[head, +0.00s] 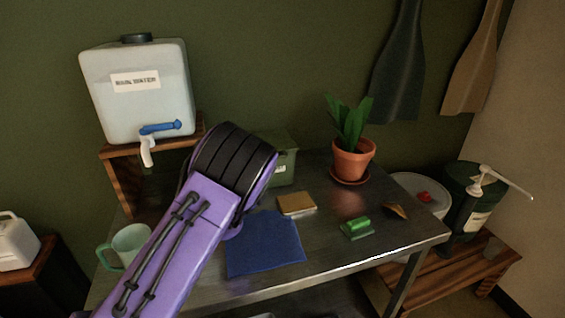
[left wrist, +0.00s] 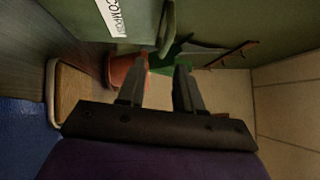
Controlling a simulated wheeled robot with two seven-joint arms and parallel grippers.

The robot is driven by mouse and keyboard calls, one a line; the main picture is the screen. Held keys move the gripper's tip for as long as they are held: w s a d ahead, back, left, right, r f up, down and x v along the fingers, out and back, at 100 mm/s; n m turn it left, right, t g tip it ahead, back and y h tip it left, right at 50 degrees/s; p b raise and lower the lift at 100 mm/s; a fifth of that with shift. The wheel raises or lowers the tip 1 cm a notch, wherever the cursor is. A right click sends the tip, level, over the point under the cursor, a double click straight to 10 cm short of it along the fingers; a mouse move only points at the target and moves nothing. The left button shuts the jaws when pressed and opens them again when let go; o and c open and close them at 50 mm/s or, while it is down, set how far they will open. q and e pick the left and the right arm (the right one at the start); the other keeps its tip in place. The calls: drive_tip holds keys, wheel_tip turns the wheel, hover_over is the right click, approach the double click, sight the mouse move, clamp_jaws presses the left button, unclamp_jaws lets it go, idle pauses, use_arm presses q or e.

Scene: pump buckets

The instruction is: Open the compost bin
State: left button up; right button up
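The green compost bin (head: 284,165) stands at the back of the metal table, partly hidden behind my left arm. Its lid looks down on it in the head view. In the left wrist view the bin (left wrist: 82,18) with its white label is at the top, turned sideways, and the green lid edge (left wrist: 167,28) lies just beyond the fingertips. My left gripper (left wrist: 162,68) is open, with its fingers apart and nothing visibly held. I cannot tell whether a finger touches the lid. My arm hides the gripper in the head view. My right gripper is in neither view.
A potted plant (head: 352,158) stands right of the bin. A sponge (head: 297,203), blue cloth (head: 264,243) and green brush (head: 357,228) lie in front. A water container (head: 140,92) and a mug (head: 128,245) are left. A pump bucket (head: 470,200) stands far right.

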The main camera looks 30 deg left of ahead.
use_arm(q)
drive_tip(key=w+p, duration=0.1)
drive_tip(key=w, duration=0.1)
drive_tip(key=w+r+p, duration=0.1)
drive_tip(key=w, duration=0.2)
drive_tip(key=w+p, duration=0.1)
drive_tip(key=w, duration=0.1)
drive_tip(key=shift+w+a+r, duration=0.25)
drive_tip(key=shift+a+r, duration=0.05)
drive_tip(key=shift+a, duration=0.05)
drive_tip(key=shift+w+f, duration=0.1)
drive_tip(key=shift+w, duration=0.3)
drive_tip(key=shift+s+d, duration=0.1)
drive_tip(key=shift+c, duration=0.3)
